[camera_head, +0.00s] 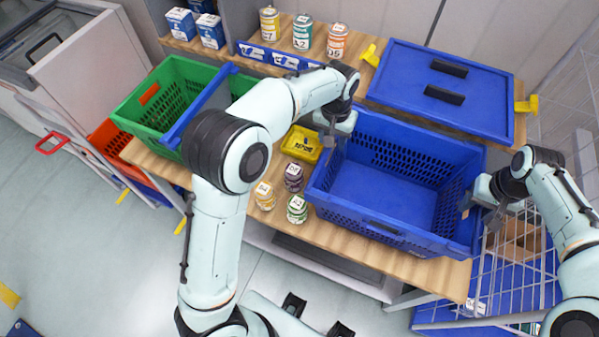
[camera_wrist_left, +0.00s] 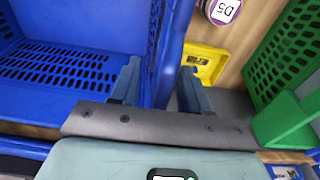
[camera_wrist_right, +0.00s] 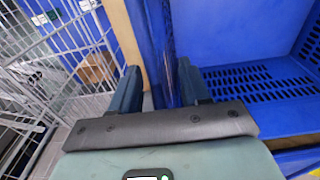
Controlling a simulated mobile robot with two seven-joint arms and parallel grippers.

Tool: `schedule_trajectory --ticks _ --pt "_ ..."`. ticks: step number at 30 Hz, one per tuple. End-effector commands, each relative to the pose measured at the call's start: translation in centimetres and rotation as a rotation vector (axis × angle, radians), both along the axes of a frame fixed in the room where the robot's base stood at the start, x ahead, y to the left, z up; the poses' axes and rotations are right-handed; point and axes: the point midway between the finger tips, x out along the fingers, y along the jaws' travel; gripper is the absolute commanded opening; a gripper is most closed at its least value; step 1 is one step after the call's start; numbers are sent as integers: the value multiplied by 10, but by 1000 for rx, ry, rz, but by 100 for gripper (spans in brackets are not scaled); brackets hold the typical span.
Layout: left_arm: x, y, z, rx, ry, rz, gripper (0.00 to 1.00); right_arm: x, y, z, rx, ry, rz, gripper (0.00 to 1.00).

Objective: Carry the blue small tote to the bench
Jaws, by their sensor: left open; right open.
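The blue tote (camera_head: 385,190) stands upright and empty on the wooden bench (camera_head: 345,232). My left gripper (camera_head: 328,143) is open at the tote's left wall. In the left wrist view (camera_wrist_left: 160,88) its fingers stand on either side of that wall, which also shows the tote's slotted inside (camera_wrist_left: 70,75). My right gripper (camera_head: 474,208) is open at the tote's right wall. In the right wrist view its fingers (camera_wrist_right: 160,88) straddle that wall, with the tote's inside (camera_wrist_right: 240,85) to the right. Neither gripper is closed on the wall.
A green crate (camera_head: 146,112) is at the left. Several small jars (camera_head: 297,208) and a yellow box (camera_head: 303,143) stand left of the tote. A blue lid or tote (camera_head: 445,85) lies behind. A wire rack (camera_head: 515,262) is close on the right.

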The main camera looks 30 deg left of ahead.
Motion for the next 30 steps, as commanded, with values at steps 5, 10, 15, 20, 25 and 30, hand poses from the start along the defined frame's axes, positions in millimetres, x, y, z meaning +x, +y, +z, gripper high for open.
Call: schedule_trajectory --ticks 5,10,15,20,25,30 --pt "0 1 4 1 -2 1 46 0 -1 0 -2 0 -1 46" --pt "-1 0 28 -1 -6 1 46 0 -1 0 -2 0 -2 46" --pt "-3 1 65 0 -6 2 46 0 -2 0 -2 0 -2 46" --pt "-6 0 96 0 -5 0 46 0 -2 0 -2 1 -2 46" --pt "-7 0 115 0 -2 0 46 0 -2 0 -2 1 -2 46" --pt "-8 0 120 0 0 0 46 0 -1 9 -2 -1 -2 46"
